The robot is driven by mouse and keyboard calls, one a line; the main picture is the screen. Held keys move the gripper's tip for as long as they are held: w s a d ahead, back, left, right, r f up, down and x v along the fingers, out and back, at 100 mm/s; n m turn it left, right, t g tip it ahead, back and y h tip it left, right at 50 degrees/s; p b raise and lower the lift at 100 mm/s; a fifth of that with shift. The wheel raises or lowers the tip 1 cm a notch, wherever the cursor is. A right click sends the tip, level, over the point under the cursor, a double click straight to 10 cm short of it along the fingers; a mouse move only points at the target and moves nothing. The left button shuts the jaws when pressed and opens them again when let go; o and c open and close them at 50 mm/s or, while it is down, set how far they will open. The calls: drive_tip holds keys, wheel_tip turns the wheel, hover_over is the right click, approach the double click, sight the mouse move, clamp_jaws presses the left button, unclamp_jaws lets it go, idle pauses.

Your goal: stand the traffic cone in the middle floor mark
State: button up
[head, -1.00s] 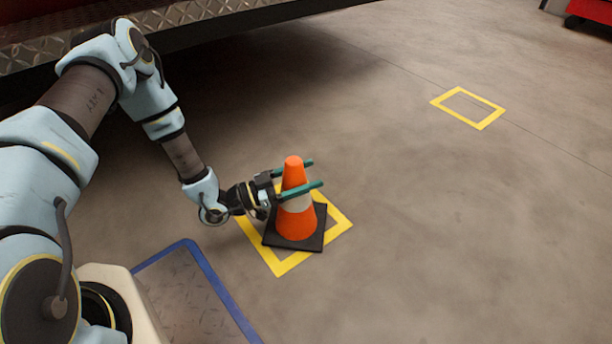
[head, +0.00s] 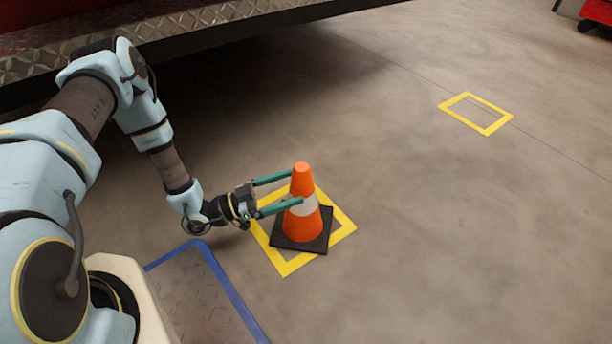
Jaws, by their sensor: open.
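The orange traffic cone (head: 303,222) with a white band and a black square base stands upright on the floor. Whether either finger touches the cone I cannot tell. A second yellow floor mark (head: 495,126) lies empty at the upper right.
A blue-edged metal plate (head: 205,290) lies at the lower left, beside my body. A red vehicle with a diamond-plate step (head: 190,33) overhangs the floor at the top.

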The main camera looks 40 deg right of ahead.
drive_tip(key=r+p+v, duration=0.1)
drive_tip(key=v, duration=0.4)
drive_tip(key=w+r+n+t+y, duration=0.1)
drive_tip(key=w+n+t+y, duration=0.35)
drive_tip(key=w, duration=1.05)
drive_tip(key=w+a+r+n+t+y, duration=0.4)
drive_tip(key=w+a+r+t+y, duration=0.4)
drive_tip(key=w+a, duration=0.4)
drive_tip(key=s+a+r+n+y, duration=0.2)
drive_tip(key=a+r+n+y, duration=0.15)
drive_tip(key=a+r, duration=0.4)
drive_tip(key=s+a+r+n+g+y, duration=0.1)
drive_tip(key=s+a+r+n, duration=0.3)
drive_tip(key=s, duration=0.4)
drive_tip(key=s+a+r+n+g+y, duration=0.1)
drive_tip(key=s+a+r+n+g, duration=0.1)
drive_tip(key=s+a+r+n, duration=0.3)
drive_tip(key=s+a, duration=0.2)
drive_tip(key=s, duration=0.1)
drive_tip(key=shift+s+a, duration=0.15)
drive_tip(key=shift+a, duration=0.15)
